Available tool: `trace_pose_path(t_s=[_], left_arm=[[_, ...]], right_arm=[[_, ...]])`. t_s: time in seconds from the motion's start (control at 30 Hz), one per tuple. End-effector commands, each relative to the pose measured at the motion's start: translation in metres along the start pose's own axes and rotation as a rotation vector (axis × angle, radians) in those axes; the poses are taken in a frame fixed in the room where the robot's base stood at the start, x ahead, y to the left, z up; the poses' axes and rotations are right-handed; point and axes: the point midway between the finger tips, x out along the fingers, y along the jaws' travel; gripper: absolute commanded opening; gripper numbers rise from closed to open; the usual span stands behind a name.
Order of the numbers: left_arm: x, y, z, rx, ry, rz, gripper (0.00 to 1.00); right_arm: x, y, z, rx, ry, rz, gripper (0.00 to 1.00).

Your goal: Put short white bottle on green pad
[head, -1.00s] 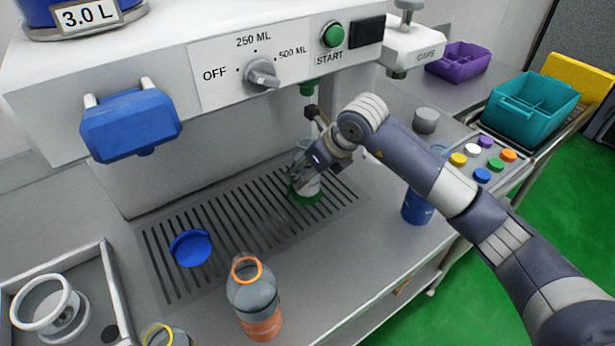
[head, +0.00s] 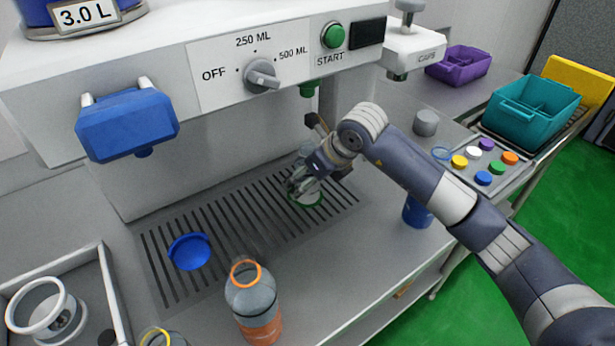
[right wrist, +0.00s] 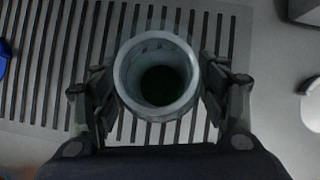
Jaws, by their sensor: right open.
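The short white bottle (right wrist: 157,78) is upright between the fingers of my right gripper (right wrist: 158,95) in the right wrist view, its open mouth facing the camera and dark green inside. My right gripper (head: 303,184) is open around it, with fingers on either side. In the head view the gripper hides most of the bottle. The green pad (head: 311,203) shows as a rim below the fingers, on the slotted grate under the green nozzle. The bottle appears to stand on this pad, but the contact is hidden. My left gripper is not in view.
A blue pad (head: 190,251) lies on the grate (head: 235,215). An orange-ringed bottle (head: 253,305) stands at the front. A blue cup (head: 417,212) is near the right edge, partly behind my arm. Several coloured caps (head: 482,178) lie at right. The machine (head: 225,130) overhangs the grate.

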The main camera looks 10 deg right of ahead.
Motion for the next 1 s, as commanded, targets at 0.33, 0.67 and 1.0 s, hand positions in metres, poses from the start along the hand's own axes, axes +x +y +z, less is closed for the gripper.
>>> trace_pose_path(t_s=[0.33,0.67,1.0], left_arm=[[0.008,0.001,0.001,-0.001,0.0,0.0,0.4],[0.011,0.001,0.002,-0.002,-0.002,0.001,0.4],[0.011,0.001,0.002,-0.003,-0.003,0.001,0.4]], right_arm=[[-0.07,-0.001,0.001,-0.002,-0.006,-0.004,0.68],[-0.116,-0.001,0.001,0.0,-0.004,-0.002,0.68],[-0.119,0.0,0.0,0.0,-0.001,0.0,0.68]])
